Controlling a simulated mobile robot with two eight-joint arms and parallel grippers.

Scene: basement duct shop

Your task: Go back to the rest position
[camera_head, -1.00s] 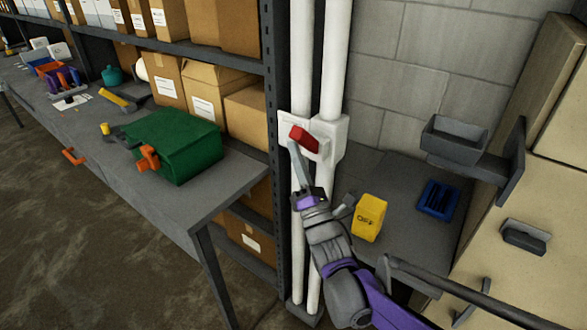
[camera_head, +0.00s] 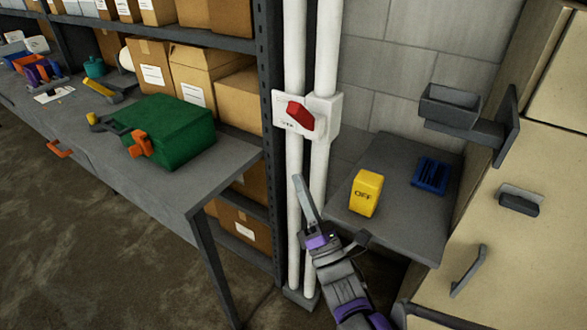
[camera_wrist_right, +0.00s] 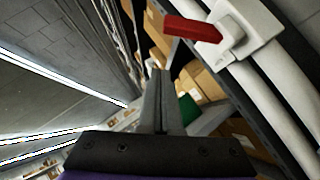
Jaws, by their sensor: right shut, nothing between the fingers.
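My right gripper (camera_head: 302,195) is in front of the white pipes, below the switch plate, with its fingers together and empty. In the right wrist view its fingers (camera_wrist_right: 160,100) point ahead, apart from the switch. The red switch handle (camera_head: 300,115) sits on a white plate (camera_head: 334,115) fixed to the pipes. The handle also shows in the right wrist view (camera_wrist_right: 190,28). My left gripper is not in view.
A workbench (camera_head: 190,185) at left bears a green box (camera_head: 168,138) with an orange clamp (camera_head: 139,143). A grey shelf surface (camera_head: 395,215) at right bears a yellow block marked OFF (camera_head: 366,193) and a blue tray (camera_head: 431,175). Beige cabinets (camera_head: 480,225) stand at the right.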

